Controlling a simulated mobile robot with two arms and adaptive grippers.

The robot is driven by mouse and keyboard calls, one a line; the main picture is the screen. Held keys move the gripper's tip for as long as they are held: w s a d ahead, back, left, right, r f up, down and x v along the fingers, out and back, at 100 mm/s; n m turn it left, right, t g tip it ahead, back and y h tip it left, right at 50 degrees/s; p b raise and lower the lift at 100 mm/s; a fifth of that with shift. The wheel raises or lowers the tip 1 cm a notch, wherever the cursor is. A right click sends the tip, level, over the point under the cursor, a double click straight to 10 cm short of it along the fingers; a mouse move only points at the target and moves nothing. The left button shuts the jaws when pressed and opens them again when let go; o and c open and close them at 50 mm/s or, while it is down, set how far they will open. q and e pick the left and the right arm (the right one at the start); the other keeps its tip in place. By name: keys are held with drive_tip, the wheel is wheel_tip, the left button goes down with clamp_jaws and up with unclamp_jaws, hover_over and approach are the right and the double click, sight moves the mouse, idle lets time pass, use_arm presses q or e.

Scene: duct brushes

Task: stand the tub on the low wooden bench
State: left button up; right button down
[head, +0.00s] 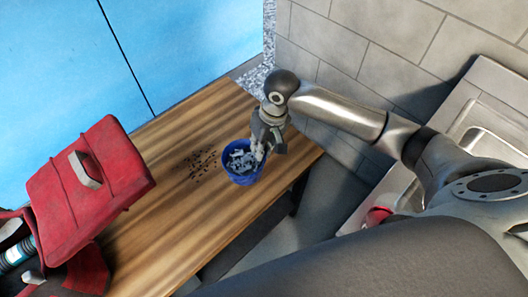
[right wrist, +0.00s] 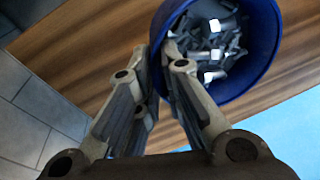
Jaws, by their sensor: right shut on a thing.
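The tub (head: 242,177) is blue and upright, with grey and silvery pieces inside. It is over the right part of the low wooden bench (head: 180,235) in the head view; I cannot tell whether its base touches the wood. My right gripper (head: 259,148) is shut on the tub's right rim, coming from above. In the right wrist view the fingers (right wrist: 162,62) close on the wall of the tub (right wrist: 262,70), with the bench (right wrist: 105,60) behind it. The tub's underside is hidden. My left gripper is not in view.
A red tool bag (head: 90,185) with a raised lid stands at the left of the bench. Small dark bits (head: 200,164) lie scattered left of the tub. A metal sink (head: 490,140) is at the right, by the tiled wall (head: 345,35). Bare wood lies in front of the tub.

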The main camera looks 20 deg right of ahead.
drive_tip(key=shift+w+d+f, duration=0.35)
drive_tip(key=shift+w+f, duration=0.1)
drive_tip(key=shift+f, duration=0.8)
drive_tip(key=shift+w+d+f, duration=0.4)
drive_tip(key=shift+w+f, duration=0.1)
drive_tip(key=shift+f, duration=0.8)
drive_tip(key=shift+w+d+f, duration=0.35)
drive_tip(key=shift+w+f, duration=0.1)
drive_tip(key=shift+f, duration=0.8)
drive_tip(key=c, duration=1.6)
unclamp_jaws()
drive_tip(key=shift+f, duration=0.15)
drive_tip(key=shift+o, duration=0.2)
wheel_tip(320, 180, up, 12)
drive_tip(key=s+d, duration=0.1)
drive_tip(key=d, duration=0.1)
drive_tip(key=shift+p, duration=0.3)
drive_tip(key=shift+d, duration=0.1)
